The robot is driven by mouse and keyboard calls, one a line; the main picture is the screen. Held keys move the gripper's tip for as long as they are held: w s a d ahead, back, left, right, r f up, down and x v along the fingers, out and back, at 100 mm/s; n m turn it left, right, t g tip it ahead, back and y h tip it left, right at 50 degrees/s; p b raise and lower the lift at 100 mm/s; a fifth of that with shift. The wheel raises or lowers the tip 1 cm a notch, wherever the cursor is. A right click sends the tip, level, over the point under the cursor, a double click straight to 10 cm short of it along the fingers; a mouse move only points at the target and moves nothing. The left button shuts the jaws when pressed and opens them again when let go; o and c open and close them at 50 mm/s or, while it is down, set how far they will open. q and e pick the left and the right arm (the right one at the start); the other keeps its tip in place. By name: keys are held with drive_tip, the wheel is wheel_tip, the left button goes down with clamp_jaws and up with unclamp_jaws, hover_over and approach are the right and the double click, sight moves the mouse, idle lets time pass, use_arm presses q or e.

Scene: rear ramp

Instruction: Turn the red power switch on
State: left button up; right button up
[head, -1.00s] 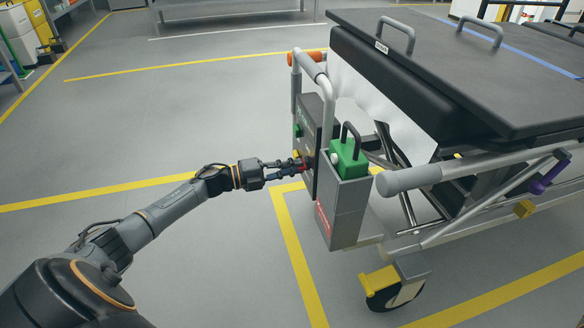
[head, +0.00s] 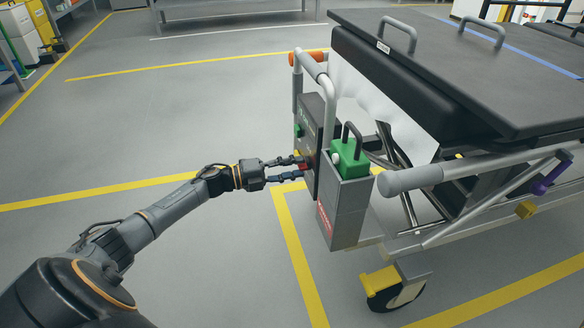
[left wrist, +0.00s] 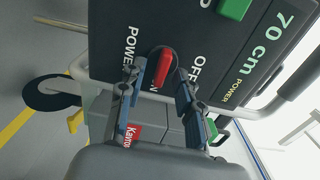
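The red power switch (left wrist: 164,66) is a small lever on a dark control panel (left wrist: 112,22), in the left wrist view. Its lower end points at the partly hidden "ON" label, and "OFF" is printed to its right. My left gripper (left wrist: 161,82) is open, with one finger on each side of the lever and a gap visible between. In the head view my left gripper (head: 302,167) is at the panel's left face, with its fingers spread. My right gripper is not in view.
The panel is fixed to a wheeled cart with a black top (head: 470,70). A green box with a black handle (head: 349,158) sits in a grey holder (head: 343,210) beside the panel. A grey rail (head: 318,70) rises behind it. The floor to the left is clear.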

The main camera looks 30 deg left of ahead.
use_arm(q)
drive_tip(key=v, duration=1.2)
idle(0.3)
